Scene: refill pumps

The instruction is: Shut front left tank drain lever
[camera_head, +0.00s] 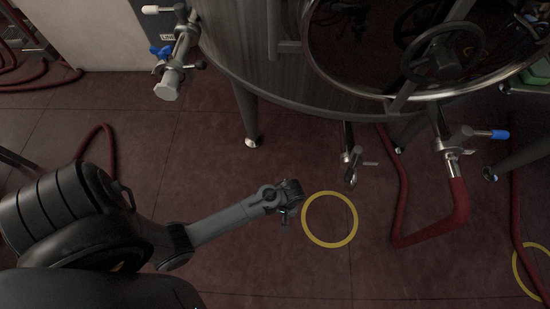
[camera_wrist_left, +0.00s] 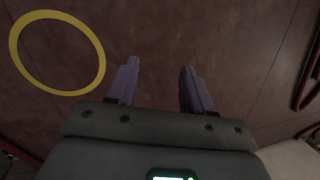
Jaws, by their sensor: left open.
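A large steel tank (camera_head: 235,50) stands on legs at the top of the head view. A metal valve (camera_head: 352,162) hangs under its front, with a small pale lever tip pointing right. A second valve (camera_head: 450,142) has a blue lever (camera_head: 499,134) pointing right and a red hose below. A third valve assembly (camera_head: 178,55) at upper left has a blue handle (camera_head: 160,51) and a white-tipped handle. I cannot tell which is the named drain lever. My left gripper (camera_head: 290,194) is left of and below the middle valve, apart from it. Its fingers (camera_wrist_left: 160,85) are open and empty.
A yellow ring (camera_head: 330,219) marks the red-brown floor beside my left gripper; it also shows in the left wrist view (camera_wrist_left: 57,52). Red hoses (camera_head: 402,200) run below the tank. Floor around the gripper is clear.

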